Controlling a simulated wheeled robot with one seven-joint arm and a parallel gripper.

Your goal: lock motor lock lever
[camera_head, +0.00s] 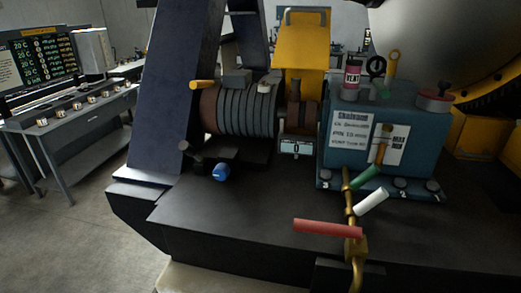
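The motor (240,110), a ribbed dark cylinder, lies on its side on the dark platform. A yellow handle (203,85) sticks out leftward at its upper left, next to a grey box on top. A blue knob (220,171) is low in front of the motor, by a dark fitting. No part is readably marked as the motor lock lever, so I cannot tell which one it is. My gripper is not in view.
A teal pump box (345,150) stands right of the motor. Brass piping in front carries green, white and red (328,228) handles. A dark slanted beam (172,90) rises left of the motor. A console (70,125) stands far left. The left floor is clear.

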